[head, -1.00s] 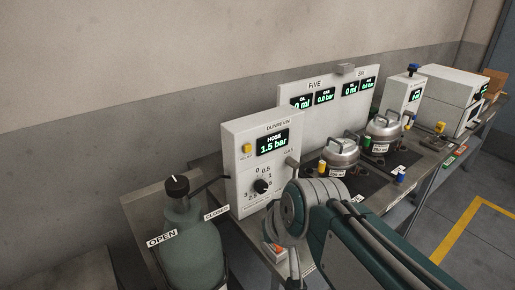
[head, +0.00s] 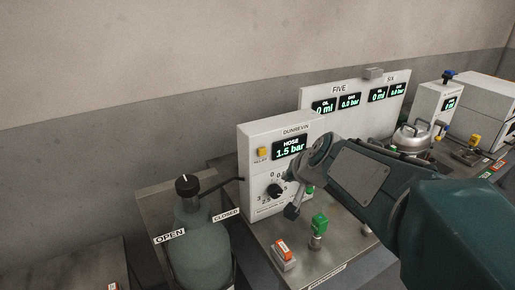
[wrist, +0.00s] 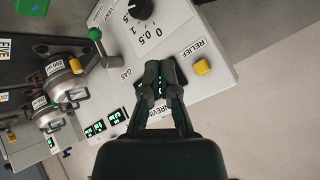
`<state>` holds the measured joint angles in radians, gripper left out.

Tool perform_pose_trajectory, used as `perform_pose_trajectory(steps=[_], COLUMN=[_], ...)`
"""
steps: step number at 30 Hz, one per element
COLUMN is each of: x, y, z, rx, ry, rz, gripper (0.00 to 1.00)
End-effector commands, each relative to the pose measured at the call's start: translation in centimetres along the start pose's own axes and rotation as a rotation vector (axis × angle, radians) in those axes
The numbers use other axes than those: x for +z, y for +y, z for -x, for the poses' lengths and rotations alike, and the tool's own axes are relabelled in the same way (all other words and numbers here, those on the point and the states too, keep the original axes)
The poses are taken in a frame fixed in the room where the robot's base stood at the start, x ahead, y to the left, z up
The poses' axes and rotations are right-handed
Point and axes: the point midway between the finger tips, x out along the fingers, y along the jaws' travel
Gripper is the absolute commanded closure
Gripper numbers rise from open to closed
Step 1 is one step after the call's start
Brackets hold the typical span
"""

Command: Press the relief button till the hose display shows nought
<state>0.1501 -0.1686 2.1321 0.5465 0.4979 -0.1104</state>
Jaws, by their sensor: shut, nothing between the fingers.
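The yellow relief button (head: 262,152) is on the upper left of the white Dunrevin panel (head: 248,190). The hose display (head: 289,147) beside it reads 1.5 bar. In the wrist view the button (wrist: 202,67) shows under the RELIEF label, uncovered. My gripper (wrist: 160,68) is shut and empty in front of the panel, its tips to the left of the button and apart from it in the picture. The fingers hide most of the hose display in the wrist view.
A black pressure dial (head: 275,191) sits low on the panel. A green bottle (head: 200,245) with a black knob stands left of it. A green-topped valve (head: 319,226) and a red switch (head: 283,252) are on the bench in front. A green-knobbed gas lever (wrist: 96,36) juts from the panel.

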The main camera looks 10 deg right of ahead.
Motion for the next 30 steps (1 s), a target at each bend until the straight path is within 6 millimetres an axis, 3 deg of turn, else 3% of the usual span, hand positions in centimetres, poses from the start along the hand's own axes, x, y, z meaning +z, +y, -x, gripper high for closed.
perform_pose_trajectory(steps=[21,30], x=[-3.8,-4.4], y=[-3.9,-4.5], z=[-5.3,-6.1], rx=[0.000,0.000], ry=[-0.002,-0.001], rz=[0.002,0.001], gripper=[1.00,1.00])
